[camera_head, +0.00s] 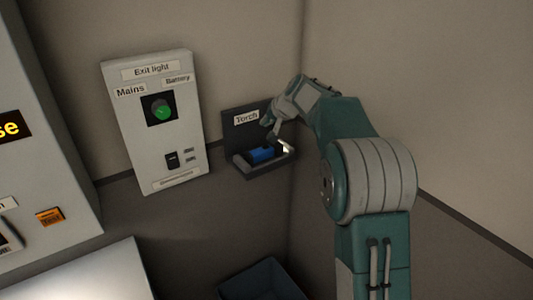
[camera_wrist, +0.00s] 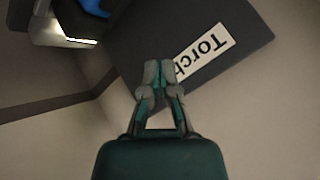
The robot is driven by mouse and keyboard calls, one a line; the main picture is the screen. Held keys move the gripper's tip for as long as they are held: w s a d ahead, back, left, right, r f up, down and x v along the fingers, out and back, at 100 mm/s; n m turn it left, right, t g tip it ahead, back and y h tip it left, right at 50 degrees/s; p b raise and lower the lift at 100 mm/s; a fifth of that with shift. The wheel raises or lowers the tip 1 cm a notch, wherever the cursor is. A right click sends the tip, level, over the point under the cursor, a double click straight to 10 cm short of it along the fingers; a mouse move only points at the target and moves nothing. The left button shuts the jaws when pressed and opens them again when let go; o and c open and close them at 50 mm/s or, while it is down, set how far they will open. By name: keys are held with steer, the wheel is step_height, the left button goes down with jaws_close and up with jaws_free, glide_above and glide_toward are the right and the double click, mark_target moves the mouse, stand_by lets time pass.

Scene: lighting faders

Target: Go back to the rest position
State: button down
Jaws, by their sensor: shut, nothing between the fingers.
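My gripper (camera_wrist: 159,72) is shut and empty in the wrist view, its fingertips together in front of the torch holder's dark back plate. The blue torch (camera_head: 262,155) lies in the torch holder (camera_head: 255,172) on the wall. The torch also shows at the top left of the wrist view (camera_wrist: 92,7), cut off by the edge. I cannot tell whether my fingertips touch the plate.
The Exit light panel (camera_head: 182,157), with a green-lit knob, is on the wall left of the holder. A blue bin (camera_head: 262,280) stands below. A large grey cabinet (camera_head: 45,130) is at the far left. A wall corner runs close behind my arm.

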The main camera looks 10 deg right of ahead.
steer(key=shift+s, duration=0.1)
steer(key=s+a+r+n+g+h, duration=0.1)
steer(key=s+r, duration=0.2)
steer(key=s, duration=0.8)
steer(key=s+a+r+n+g+h, duration=0.1)
steer(key=s+r, duration=0.1)
steer(key=s, duration=0.9)
steer(key=s+d+f+h, duration=0.1)
steer(key=s+f, duration=0.3)
steer(key=s, duration=0.8)
steer(key=s+f+n+h, duration=0.1)
steer(key=s+f, duration=0.3)
steer(key=s, duration=0.8)
steer(key=shift+s+d+g, duration=0.2)
steer(key=shift+d+g, duration=0.1)
steer(key=shift+d, duration=0.1)
steer(key=shift+w, duration=0.15)
